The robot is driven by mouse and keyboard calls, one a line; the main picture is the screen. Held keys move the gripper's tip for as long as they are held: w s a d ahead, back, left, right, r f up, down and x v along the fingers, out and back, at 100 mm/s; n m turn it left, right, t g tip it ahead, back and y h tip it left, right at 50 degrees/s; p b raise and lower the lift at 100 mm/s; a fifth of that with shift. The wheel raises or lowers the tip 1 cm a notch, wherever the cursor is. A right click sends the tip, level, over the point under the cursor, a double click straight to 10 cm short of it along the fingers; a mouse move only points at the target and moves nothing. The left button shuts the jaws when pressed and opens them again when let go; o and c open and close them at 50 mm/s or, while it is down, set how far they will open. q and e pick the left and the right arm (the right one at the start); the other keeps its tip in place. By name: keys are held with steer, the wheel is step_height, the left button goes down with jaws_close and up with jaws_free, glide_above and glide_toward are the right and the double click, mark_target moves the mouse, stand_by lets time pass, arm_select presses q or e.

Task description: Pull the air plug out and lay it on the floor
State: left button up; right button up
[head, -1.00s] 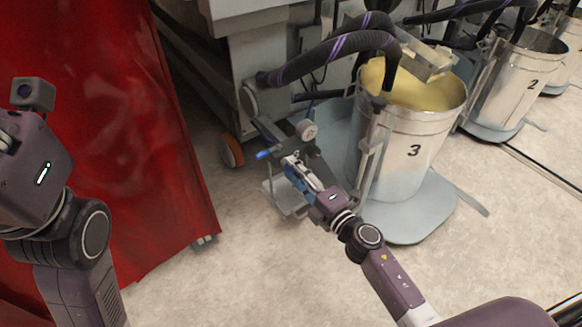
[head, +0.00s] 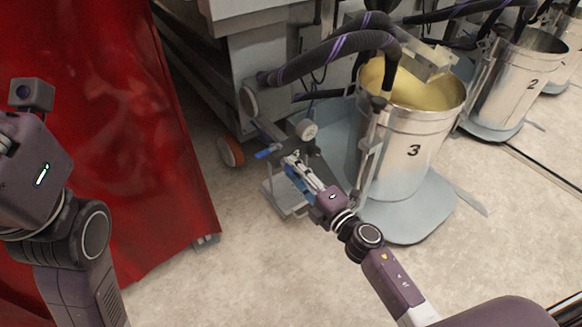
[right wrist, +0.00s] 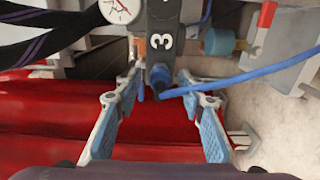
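The air plug (right wrist: 160,78) is a dark blue fitting with a blue hose, under a black block marked 3 in the right wrist view. The hose (right wrist: 255,73) runs off to the right; a short blue piece of it shows in the head view (head: 267,153). My right gripper (right wrist: 161,92) is open, its blue-padded fingers on either side of the plug with gaps showing. In the head view my right gripper (head: 294,163) is at the black block beside bucket 3, which partly hides the plug. My left wrist shows at the left edge; its fingers are out of view.
A round gauge (head: 307,130) sits on the block. Metal bucket 3 (head: 412,160) stands on a grey base right of the gripper. A red curtain-like panel (head: 150,130) stands at left. Bare floor (head: 235,255) lies in front.

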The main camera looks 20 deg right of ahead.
stand_by(0.3)
jaws_close()
stand_by(0.3)
steer(key=shift+s+d, duration=0.2)
steer(key=shift+s, duration=0.35)
steer(key=shift+v, duration=2.4)
